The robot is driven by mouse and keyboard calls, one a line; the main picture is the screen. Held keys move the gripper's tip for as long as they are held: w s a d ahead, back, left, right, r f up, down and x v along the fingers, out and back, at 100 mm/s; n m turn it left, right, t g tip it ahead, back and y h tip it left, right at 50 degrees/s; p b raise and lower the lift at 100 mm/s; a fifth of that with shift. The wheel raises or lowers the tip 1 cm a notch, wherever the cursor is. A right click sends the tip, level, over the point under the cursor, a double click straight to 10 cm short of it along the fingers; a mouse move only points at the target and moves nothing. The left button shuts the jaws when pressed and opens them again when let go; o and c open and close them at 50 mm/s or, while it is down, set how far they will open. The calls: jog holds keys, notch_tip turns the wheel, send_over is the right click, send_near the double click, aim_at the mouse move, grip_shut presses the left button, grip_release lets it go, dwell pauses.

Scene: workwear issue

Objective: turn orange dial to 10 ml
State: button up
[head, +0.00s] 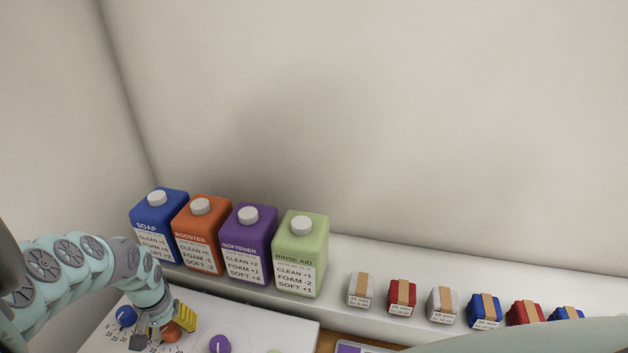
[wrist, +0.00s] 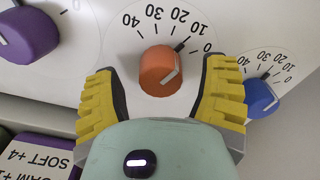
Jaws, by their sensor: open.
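The orange dial (wrist: 158,66) is on a white panel (wrist: 108,62), below printed marks from 0 to 40. A white line on its face slants up to the right; I cannot tell exactly which value it reads. My gripper (wrist: 160,78) is open, its yellow ribbed fingers on the left and right of the dial, with gaps to it. In the head view my gripper (head: 164,325) is over the panel at lower left, and the orange dial (head: 171,336) shows partly beneath it.
A blue dial (wrist: 260,96) is close beyond the right finger. A purple dial (wrist: 28,35) is to the left. Soap (head: 157,220), booster (head: 196,232), softener (head: 248,242) and rinse aid (head: 301,250) bottles stand behind the panel. Several small wrapped bundles (head: 402,297) lie on the ledge at right.

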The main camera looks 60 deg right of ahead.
aim_at(168, 327)
notch_tip(168, 327, up, 2)
jog(key=shift+w+r, duration=0.1)
jog(key=shift+r, duration=0.1)
notch_tip(168, 327, up, 14)
jog(key=p, duration=0.8)
jog(key=w+d+r+n+t+h+p, duration=0.1)
jog(key=w+d+r+h, duration=0.1)
jog(key=d, duration=0.3)
jog(key=w+d+r+t+h+p, duration=0.1)
jog(key=w+d+r+h, duration=0.1)
jog(key=w+d+r, duration=0.1)
jog(key=w+d+r+n+t+h+p, duration=0.1)
jog(key=w+d+r+t+h, duration=0.1)
jog(key=w+d, duration=0.2)
jog(key=shift+d+r+n+h, duration=0.15)
jog(key=shift+d+r, duration=0.05)
jog(key=shift+d, duration=0.65)
jog(key=shift+d+r+n+h, duration=0.15)
jog(key=shift+d+r, duration=0.05)
jog(key=shift+d, duration=0.6)
jog(key=shift+w+d+r, duration=0.15)
jog(key=shift+w+r, duration=0.05)
jog(key=shift+w, duration=0.1)
